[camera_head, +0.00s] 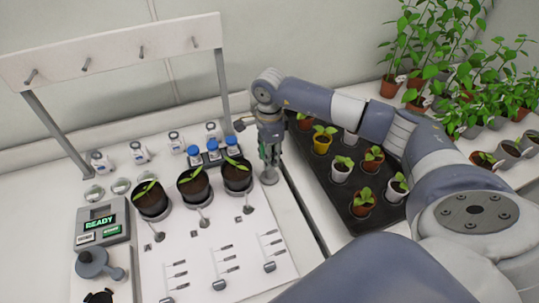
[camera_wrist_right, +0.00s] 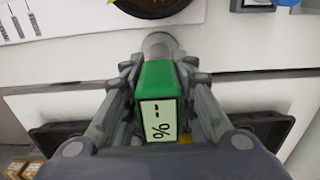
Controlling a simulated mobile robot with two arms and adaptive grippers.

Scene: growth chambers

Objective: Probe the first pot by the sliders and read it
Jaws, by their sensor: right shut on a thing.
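Three dark pots with seedlings stand in a row on the white bench: left pot (camera_head: 151,205), middle pot (camera_head: 193,190) and right pot (camera_head: 237,177). Sliders (camera_head: 222,283) sit on the white panel in front of them. My right gripper (camera_head: 268,158) is right of the right pot, pointing down, shut on a green meter (camera_wrist_right: 157,82). The meter's display (camera_wrist_right: 158,121) reads "- %" in the right wrist view. A grey round piece (camera_wrist_right: 158,45) shows just beyond the meter; whether they touch I cannot tell. My left gripper is not in view.
A grey console (camera_head: 102,226) reading READY stands at the left. Blue-capped bottles (camera_head: 213,150) stand behind the pots. A pegged rack (camera_head: 110,52) rises behind. A black tray (camera_head: 325,190) of potted seedlings lies right, partly behind my right arm.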

